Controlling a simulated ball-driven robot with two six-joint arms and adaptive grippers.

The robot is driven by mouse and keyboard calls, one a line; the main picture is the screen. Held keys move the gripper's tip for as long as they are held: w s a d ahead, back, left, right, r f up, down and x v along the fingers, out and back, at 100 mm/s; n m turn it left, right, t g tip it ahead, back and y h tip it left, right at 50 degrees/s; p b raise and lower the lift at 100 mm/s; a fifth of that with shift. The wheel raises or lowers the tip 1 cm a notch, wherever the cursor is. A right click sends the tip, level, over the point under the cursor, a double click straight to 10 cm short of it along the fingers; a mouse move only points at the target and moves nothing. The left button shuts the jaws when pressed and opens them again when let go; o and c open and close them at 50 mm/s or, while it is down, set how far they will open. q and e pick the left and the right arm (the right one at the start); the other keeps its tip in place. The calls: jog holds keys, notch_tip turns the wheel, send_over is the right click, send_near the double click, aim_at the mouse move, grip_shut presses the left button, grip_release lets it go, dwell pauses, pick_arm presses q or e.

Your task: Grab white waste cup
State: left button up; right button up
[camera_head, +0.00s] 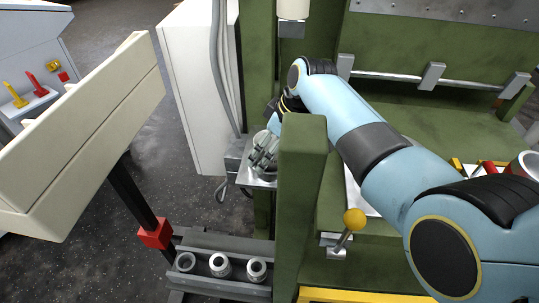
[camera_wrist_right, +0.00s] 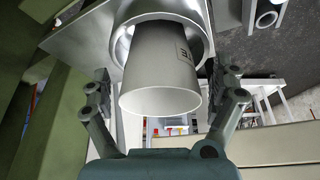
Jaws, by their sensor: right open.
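In the right wrist view, the white waste cup (camera_wrist_right: 160,78), a pale grey-white tapered cup with dark lettering on its side, has its open rim toward the camera. Its far end sits within a round metal ring (camera_wrist_right: 202,48) on a plate. My right gripper (camera_wrist_right: 161,84) is open, with one finger on each side of the cup. A gap shows between the right finger and the cup. In the head view my right gripper (camera_head: 264,152) is beside the green post, which partly hides it; the cup is not clear there. My left gripper is not in view.
A green post (camera_head: 302,200) stands close to my right gripper. A grey rail (camera_head: 205,285) below carries three small metal cylinders (camera_head: 220,266). A yellow-knobbed lever (camera_head: 354,219) stands right of the post. A beige panel (camera_head: 85,140) is at left, with open floor behind it.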

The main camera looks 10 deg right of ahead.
jog(key=shift+c, duration=0.4)
jog(key=c, duration=0.8)
jog(key=shift+c, duration=0.2)
